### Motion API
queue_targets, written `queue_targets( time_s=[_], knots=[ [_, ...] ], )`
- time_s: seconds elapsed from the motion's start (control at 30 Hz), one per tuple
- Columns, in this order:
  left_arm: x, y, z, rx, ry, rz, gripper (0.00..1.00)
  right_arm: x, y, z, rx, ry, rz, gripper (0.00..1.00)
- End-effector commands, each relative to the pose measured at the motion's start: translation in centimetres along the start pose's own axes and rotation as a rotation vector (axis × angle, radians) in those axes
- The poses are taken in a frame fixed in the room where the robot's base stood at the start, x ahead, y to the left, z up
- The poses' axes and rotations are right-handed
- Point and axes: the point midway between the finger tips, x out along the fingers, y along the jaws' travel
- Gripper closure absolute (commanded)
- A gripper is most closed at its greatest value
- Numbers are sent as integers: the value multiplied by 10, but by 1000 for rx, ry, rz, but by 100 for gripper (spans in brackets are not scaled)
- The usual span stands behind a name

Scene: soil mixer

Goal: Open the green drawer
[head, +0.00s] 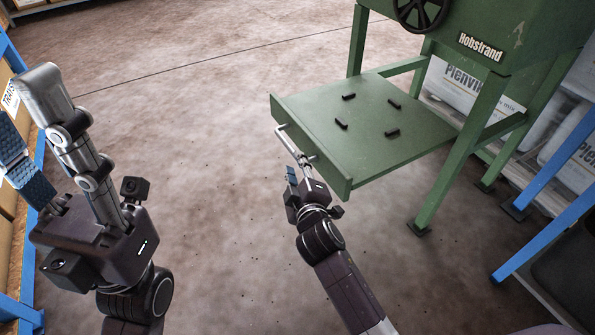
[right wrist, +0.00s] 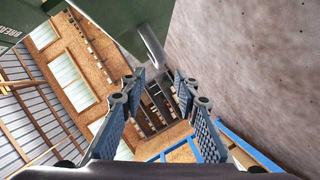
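The green drawer (head: 385,128) is a flat tray that stands well out from the green machine (head: 520,30), its top surface in plain view. A pale metal bar handle (head: 287,138) runs along its front panel; it also shows in the right wrist view (right wrist: 152,50). My right gripper (head: 298,170) is at the handle's near end. In the right wrist view its two fingers (right wrist: 159,78) are apart, with the handle just beyond their tips; contact is unclear. My left gripper (head: 27,112) is open and empty at the far left, away from the drawer.
Several small black pieces (head: 348,97) lie on the drawer. The machine's green legs (head: 450,170) stand at its right. Blue-framed racks (head: 545,225) stand at the right and left edges. The concrete floor (head: 210,130) between my arms is clear.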

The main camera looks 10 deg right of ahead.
Motion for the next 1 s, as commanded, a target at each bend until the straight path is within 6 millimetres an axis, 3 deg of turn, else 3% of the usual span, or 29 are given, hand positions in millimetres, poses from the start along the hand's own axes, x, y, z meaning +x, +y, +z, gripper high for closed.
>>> queue_targets(
  time_s=[0.27, 0.83, 0.93, 1.0],
  knots=[
    [0, 0, 0, 0, 0, 0, 60, -25, 0, 0, 0, 0, 0, 71],
    [0, 0, 0, 0, 0, 0, 60, -27, 1, -1, 2, 4, 1, 71],
    [0, 0, 0, -1, -5, -1, 60, -31, 8, -12, 32, 49, 15, 71],
    [0, 0, 0, -1, -12, -4, 60, -40, 20, -30, 82, 123, 37, 71]
  ],
)
